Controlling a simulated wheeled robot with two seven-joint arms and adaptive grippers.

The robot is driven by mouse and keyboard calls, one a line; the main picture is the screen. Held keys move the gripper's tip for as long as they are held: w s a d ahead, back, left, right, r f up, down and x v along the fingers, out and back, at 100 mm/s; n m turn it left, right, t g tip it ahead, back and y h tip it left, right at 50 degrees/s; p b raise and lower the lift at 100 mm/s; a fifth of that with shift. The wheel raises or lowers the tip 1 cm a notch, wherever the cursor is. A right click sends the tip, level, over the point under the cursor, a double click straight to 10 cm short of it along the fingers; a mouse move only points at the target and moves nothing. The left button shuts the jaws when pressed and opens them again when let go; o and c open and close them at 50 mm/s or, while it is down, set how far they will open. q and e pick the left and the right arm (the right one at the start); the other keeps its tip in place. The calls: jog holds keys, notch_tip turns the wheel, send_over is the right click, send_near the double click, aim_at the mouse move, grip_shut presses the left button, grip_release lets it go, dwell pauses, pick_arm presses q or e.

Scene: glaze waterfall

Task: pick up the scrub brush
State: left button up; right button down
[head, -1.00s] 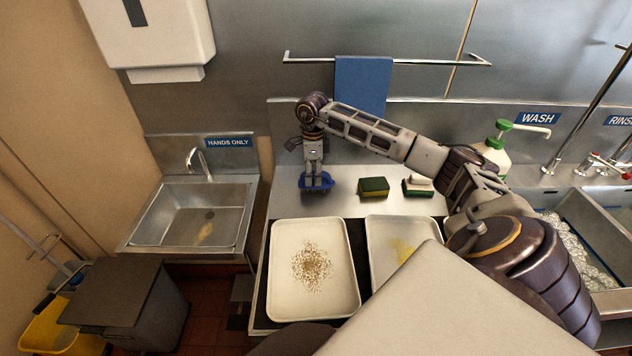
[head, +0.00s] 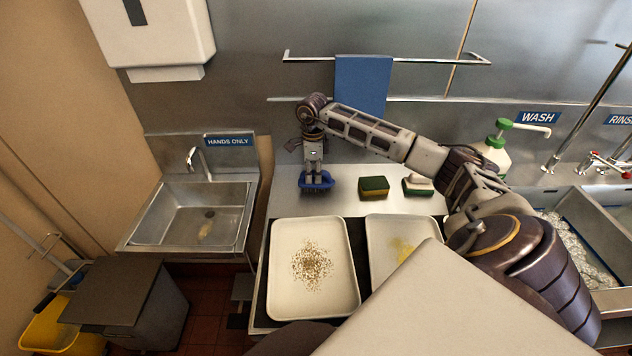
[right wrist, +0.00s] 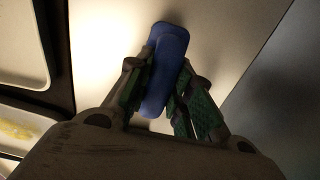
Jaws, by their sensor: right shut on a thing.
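The blue scrub brush (head: 316,181) is at the left end of the steel counter, bristles down. My right gripper (head: 316,176) points down over it and is shut on it. In the right wrist view the blue brush body (right wrist: 167,62) sits between the two green-padded fingers (right wrist: 163,98), with its long side running between them. I cannot tell for sure whether the bristles touch the counter. My left gripper is not in view.
Two sponges (head: 373,187) (head: 418,186) lie right of the brush. Two trays, one with brown crumbs (head: 341,291) and one with a yellow smear (head: 376,232), stand in front. A hand sink (head: 160,215) is at left, a blue cloth (head: 362,84) hangs behind.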

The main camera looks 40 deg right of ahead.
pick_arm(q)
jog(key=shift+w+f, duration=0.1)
pick_arm(e)
jog(key=shift+r, duration=0.15)
jog(key=shift+s+a+r, duration=0.1)
jog(key=shift+r, duration=0.35)
notch_tip(320, 180, up, 6)
jog(key=shift+f+b, duration=0.1)
jog(key=shift+b, duration=0.5)
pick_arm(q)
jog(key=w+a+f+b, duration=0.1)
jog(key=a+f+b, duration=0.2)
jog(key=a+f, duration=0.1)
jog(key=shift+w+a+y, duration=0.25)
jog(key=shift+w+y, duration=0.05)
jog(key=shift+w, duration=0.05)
pick_arm(e)
jog(key=s+a, duration=1.2)
jog(key=s, duration=0.3)
jog(key=shift+a, duration=0.35)
